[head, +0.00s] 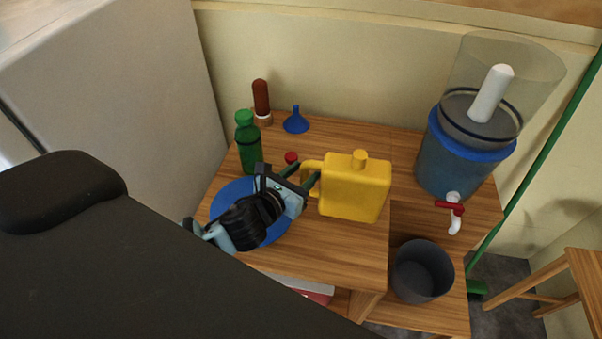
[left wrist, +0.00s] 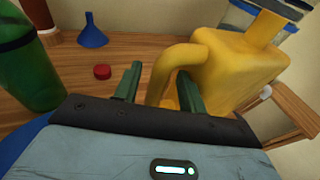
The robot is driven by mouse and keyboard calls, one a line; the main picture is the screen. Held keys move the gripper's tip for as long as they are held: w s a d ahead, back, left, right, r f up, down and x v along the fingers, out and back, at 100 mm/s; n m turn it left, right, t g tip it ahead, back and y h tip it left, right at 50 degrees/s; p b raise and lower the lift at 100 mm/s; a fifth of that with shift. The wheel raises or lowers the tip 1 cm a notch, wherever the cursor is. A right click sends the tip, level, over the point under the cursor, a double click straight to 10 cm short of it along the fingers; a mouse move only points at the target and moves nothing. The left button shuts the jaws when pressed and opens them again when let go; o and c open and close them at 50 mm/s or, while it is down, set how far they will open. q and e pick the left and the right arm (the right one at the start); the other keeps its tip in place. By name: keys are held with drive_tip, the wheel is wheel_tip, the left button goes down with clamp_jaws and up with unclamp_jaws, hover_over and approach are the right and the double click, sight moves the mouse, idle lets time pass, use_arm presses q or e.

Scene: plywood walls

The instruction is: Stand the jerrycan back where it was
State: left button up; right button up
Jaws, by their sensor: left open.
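The yellow jerrycan (head: 355,187) stands upright on the wooden table, right of my left gripper. It also shows in the left wrist view (left wrist: 235,65), with its handle loop on its left side. My left gripper (head: 303,174) is open at the handle. In the left wrist view the gripper (left wrist: 158,85) has one finger left of the handle and the other finger overlapping the handle opening. I cannot tell whether either finger touches it. My right gripper is not in view.
A blue plate (head: 225,196) lies under my left arm. A green bottle (head: 248,143), a red cap (head: 291,157), a blue funnel (head: 296,121) and a brown-red bottle (head: 261,98) stand behind. A blue water dispenser (head: 450,160) stands right, above a dark bucket (head: 422,271).

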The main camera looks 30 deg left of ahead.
use_arm(q)
drive_tip(key=shift+r, duration=0.15)
drive_tip(key=shift+s, duration=0.15)
drive_tip(key=v, duration=1.1)
drive_tip(key=shift+s, duration=0.35)
